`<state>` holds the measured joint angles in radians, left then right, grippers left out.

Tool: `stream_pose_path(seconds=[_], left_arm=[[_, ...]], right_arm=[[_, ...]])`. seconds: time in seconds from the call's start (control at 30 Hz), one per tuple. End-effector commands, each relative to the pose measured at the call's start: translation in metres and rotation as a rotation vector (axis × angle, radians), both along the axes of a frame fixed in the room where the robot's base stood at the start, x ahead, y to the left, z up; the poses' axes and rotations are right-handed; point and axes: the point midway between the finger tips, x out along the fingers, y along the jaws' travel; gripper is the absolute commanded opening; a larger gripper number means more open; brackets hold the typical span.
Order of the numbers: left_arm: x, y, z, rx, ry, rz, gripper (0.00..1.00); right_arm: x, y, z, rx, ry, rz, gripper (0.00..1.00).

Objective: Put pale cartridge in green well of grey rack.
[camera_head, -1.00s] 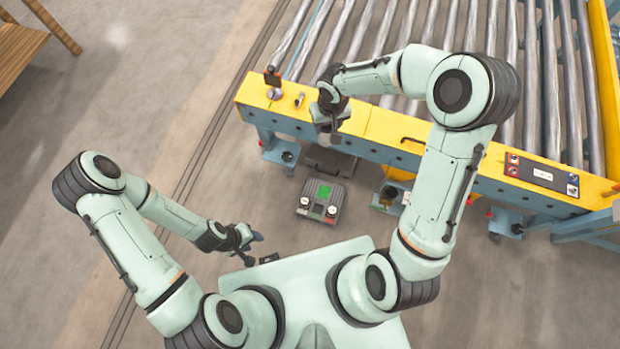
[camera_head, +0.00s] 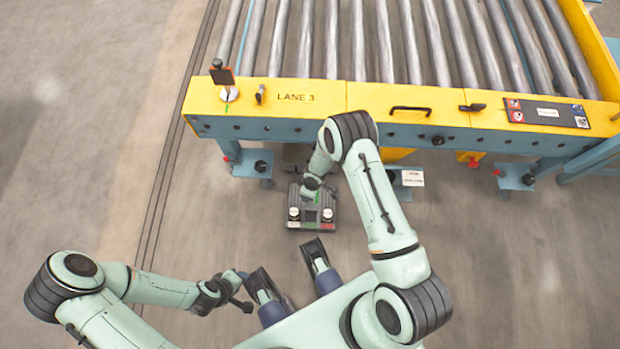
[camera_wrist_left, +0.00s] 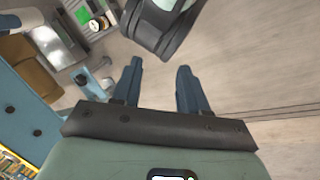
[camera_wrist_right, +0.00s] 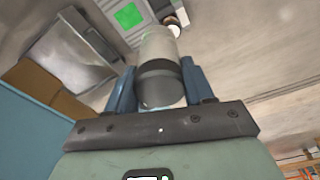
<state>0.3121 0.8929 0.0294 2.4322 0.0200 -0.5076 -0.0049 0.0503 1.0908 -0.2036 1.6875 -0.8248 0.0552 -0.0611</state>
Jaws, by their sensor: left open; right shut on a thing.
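My right gripper (camera_wrist_right: 155,90) is shut on the pale cartridge (camera_wrist_right: 157,52), a whitish cylinder with a dark band. In the right wrist view its far end overlaps the grey rack (camera_wrist_right: 105,18), which has a green square well (camera_wrist_right: 128,15). In the head view my right gripper (camera_head: 313,184) is over the back of the rack (camera_head: 311,222), covering part of it; I cannot tell the cartridge's height above it. The rack also shows in the left wrist view (camera_wrist_left: 100,30). My left gripper (camera_wrist_left: 158,82) is open and empty, low at the left in the head view (camera_head: 240,288).
A yellow-edged roller conveyor (camera_head: 290,92) stands behind the rack. Two white round tops (camera_head: 327,214) show on the rack's near side. A grey tray-like panel (camera_wrist_right: 72,55) and a brown box (camera_wrist_right: 40,88) lie beside the rack. Open floor is to the left.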

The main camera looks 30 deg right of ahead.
Motion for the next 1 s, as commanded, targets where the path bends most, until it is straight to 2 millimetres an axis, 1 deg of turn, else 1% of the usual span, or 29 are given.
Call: stream_pose_path(seconds=[0.03, 0.1, 0.2, 0.27, 0.37, 0.63, 0.67, 0.7, 0.77, 0.8, 0.9, 1.0], left_arm=[[0.003, 0.001, -0.016, 0.003, -0.006, 0.003, 0.43], [0.005, 0.002, -0.024, 0.006, -0.012, 0.006, 0.43], [0.008, 0.003, -0.030, 0.009, -0.020, 0.008, 0.43], [0.011, 0.004, -0.032, 0.013, -0.025, 0.011, 0.43], [0.018, 0.008, -0.038, 0.021, -0.044, 0.019, 0.43], [0.053, 0.026, -0.065, 0.068, -0.136, 0.057, 0.43], [0.055, 0.028, -0.069, 0.072, -0.137, 0.061, 0.43], [0.054, 0.031, -0.076, 0.076, -0.134, 0.064, 0.43], [0.053, 0.034, -0.084, 0.082, -0.125, 0.069, 0.43], [0.043, 0.034, -0.091, 0.080, -0.095, 0.067, 0.43], [0.029, 0.036, -0.102, 0.079, -0.047, 0.067, 0.43], [0.021, 0.037, -0.107, 0.078, -0.019, 0.068, 0.43]], right_arm=[[-0.004, -0.001, -0.029, -0.001, 0.004, 0.033, 0.22], [-0.007, -0.002, -0.048, 0.000, 0.002, 0.073, 0.22], [-0.010, -0.003, -0.063, -0.001, 0.001, 0.110, 0.22], [-0.011, -0.003, -0.070, 0.000, 0.000, 0.122, 0.22], [-0.011, -0.002, -0.087, 0.000, 0.000, 0.129, 0.22], [-0.012, -0.002, -0.160, 0.001, 0.002, 0.124, 0.22], [-0.012, -0.003, -0.168, 0.000, 0.002, 0.124, 0.22], [-0.012, -0.002, -0.179, 0.001, 0.002, 0.125, 0.22], [-0.012, -0.002, -0.193, 0.000, 0.001, 0.125, 0.22], [-0.011, -0.003, -0.200, 0.000, 0.000, 0.124, 0.22], [-0.011, -0.002, -0.215, 0.001, -0.001, 0.124, 0.22], [-0.010, -0.002, -0.222, 0.001, -0.002, 0.125, 0.22]])
